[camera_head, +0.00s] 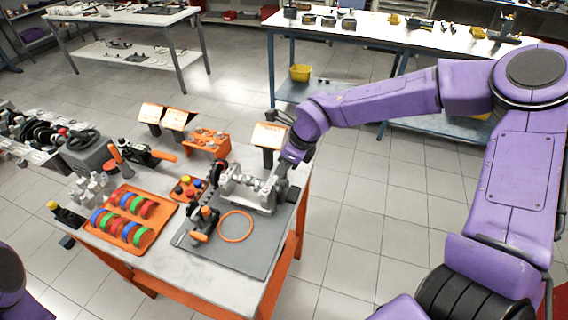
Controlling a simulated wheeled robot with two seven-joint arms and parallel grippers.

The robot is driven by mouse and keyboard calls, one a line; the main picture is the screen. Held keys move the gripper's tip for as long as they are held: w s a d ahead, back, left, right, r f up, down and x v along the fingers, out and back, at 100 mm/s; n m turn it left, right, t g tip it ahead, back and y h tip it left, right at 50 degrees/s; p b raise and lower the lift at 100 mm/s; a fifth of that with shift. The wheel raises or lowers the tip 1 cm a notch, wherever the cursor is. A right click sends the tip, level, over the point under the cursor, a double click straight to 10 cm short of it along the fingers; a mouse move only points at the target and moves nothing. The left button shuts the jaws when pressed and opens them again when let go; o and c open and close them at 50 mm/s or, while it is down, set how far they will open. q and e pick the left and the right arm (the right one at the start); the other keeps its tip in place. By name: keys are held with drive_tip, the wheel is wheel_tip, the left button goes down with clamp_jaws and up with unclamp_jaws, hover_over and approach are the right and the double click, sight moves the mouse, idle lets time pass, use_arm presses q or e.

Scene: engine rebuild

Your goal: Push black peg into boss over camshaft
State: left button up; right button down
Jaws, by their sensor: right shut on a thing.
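The grey engine block (247,192) with the camshaft along its top sits on a dark grey mat (239,256) on the workbench. My right gripper (281,172) comes in from the right and is at the block's right end, pointing down. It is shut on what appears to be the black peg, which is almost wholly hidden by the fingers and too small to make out. The boss is also hidden under the gripper, so I cannot tell how deep the peg sits. My left gripper is out of view.
An orange ring (236,240) and an orange-handled tool (206,222) lie on the mat. An orange tray (157,209) of coloured rings is to the left. An orange-framed panel (268,135) stands just behind my right gripper. The floor right of the bench is clear.

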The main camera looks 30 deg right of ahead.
drive_tip(key=shift+f+b, duration=0.3)
drive_tip(key=shift+f, duration=0.15)
drive_tip(key=c, duration=1.2)
unclamp_jaws()
drive_tip(key=shift+r, duration=0.1)
drive_tip(key=shift+r+p, duration=1.35)
drive_tip(key=shift+p, duration=0.15)
drive_tip(key=shift+r, duration=0.1)
drive_tip(key=o, duration=0.6)
drive_tip(key=shift+c, duration=0.2)
